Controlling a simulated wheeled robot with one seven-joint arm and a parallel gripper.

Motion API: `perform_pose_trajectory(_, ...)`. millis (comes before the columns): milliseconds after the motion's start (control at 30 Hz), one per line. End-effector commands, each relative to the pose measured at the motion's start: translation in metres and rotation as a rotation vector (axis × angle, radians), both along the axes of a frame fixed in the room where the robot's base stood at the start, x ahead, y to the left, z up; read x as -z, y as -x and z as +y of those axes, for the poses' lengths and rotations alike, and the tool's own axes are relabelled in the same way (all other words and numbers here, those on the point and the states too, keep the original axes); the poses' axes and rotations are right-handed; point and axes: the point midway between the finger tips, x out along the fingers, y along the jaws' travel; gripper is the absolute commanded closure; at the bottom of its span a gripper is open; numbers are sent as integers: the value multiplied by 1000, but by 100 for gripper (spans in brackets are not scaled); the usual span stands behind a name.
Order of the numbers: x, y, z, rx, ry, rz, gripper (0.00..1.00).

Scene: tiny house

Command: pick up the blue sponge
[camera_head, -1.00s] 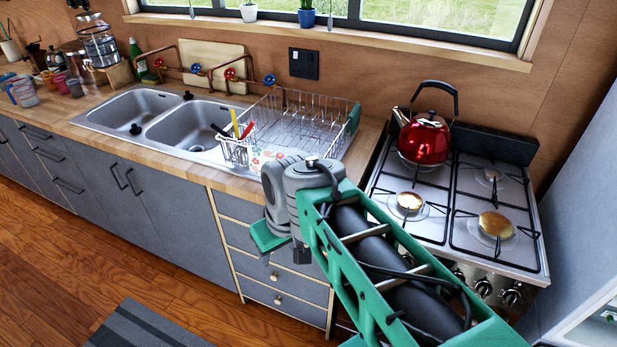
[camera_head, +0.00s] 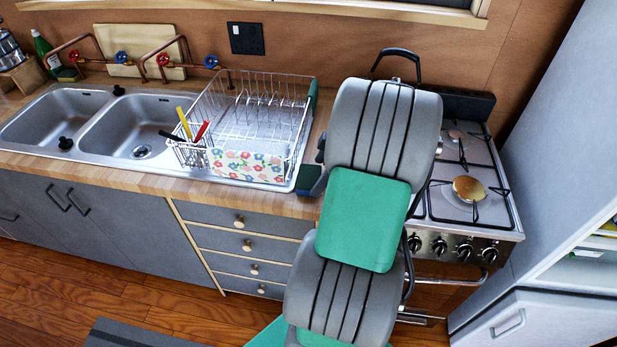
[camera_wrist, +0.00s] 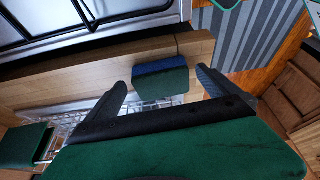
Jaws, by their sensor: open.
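The blue sponge (camera_wrist: 158,68) is in the wrist view, with a blue strip on one side and a dark green face. It lies on the wooden counter by the edge of the dish rack. In the head view the sponge (camera_head: 309,180) shows as a dark blue block right of the rack, partly hidden by my arm. My gripper (camera_wrist: 161,80) is open, its two dark fingers either side of the sponge in the wrist view, with nothing held. I cannot tell its height above the sponge. In the head view my arm hides the gripper.
The wire dish rack (camera_head: 262,110) with a cutlery basket (camera_head: 190,152) stands left of the sponge, beside the double sink (camera_head: 125,130). The stove (camera_head: 463,215) is to the right. A yellow and green sponge (camera_head: 68,75) sits far left by a green bottle (camera_head: 44,52).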

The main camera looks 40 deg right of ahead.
Motion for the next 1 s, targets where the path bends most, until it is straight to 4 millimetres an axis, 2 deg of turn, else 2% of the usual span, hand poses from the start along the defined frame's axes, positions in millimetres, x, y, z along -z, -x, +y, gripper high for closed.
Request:
perform_pose_trajectory(100,11,-3,3,0,1,0,0)
perform_pose_trajectory(333,13,-3,2,4,3,0,2)
perform_pose_trajectory(1000,12,-3,1,6,3,0,56)
